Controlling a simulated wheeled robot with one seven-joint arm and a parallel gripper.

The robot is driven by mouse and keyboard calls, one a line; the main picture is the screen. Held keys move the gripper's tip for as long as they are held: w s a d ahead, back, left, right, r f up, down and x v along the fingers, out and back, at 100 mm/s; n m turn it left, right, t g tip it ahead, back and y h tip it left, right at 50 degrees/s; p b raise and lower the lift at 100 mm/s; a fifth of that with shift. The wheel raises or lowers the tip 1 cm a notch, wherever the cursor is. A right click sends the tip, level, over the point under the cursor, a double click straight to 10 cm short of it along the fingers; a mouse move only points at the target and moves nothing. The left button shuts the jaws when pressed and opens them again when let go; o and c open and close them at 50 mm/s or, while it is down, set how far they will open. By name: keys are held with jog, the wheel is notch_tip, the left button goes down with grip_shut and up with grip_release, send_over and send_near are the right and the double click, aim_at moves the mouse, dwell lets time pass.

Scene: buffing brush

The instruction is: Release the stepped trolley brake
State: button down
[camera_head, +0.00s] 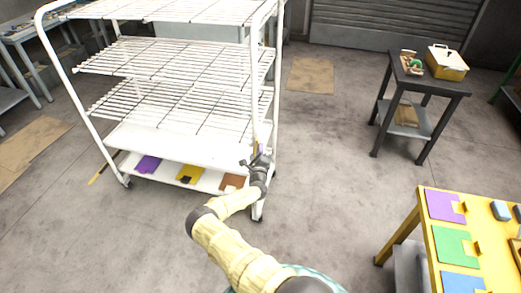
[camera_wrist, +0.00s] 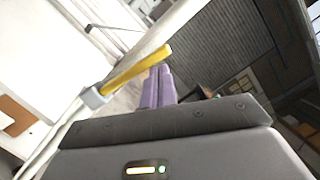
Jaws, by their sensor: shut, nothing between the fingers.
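The white stepped trolley (camera_head: 185,180) has wire shelves and stands at the upper left in the head view. A yellow lever (camera_wrist: 138,68) with a grey hub (camera_wrist: 94,96) sits on its white post in the wrist view; I take it for the brake. In the head view a small bit of yellow (camera_head: 255,146) shows on the right post, mostly hidden by my wrist. My gripper (camera_head: 256,156) is shut and empty at that post. Its purple fingertips (camera_wrist: 160,72) are together next to the lever's outer part; I cannot tell whether they touch it.
A yellow table (camera_head: 430,235) stands at the lower right. A dark side table (camera_head: 425,85) carries a yellow-and-white box (camera_head: 447,66). Floor between them is open.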

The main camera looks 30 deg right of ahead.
jog(key=shift+w+a+r, duration=0.1)
jog(key=shift+r, duration=0.05)
notch_tip(320, 180, up, 10)
jog(key=shift+p, duration=0.45)
dwell(0.4)
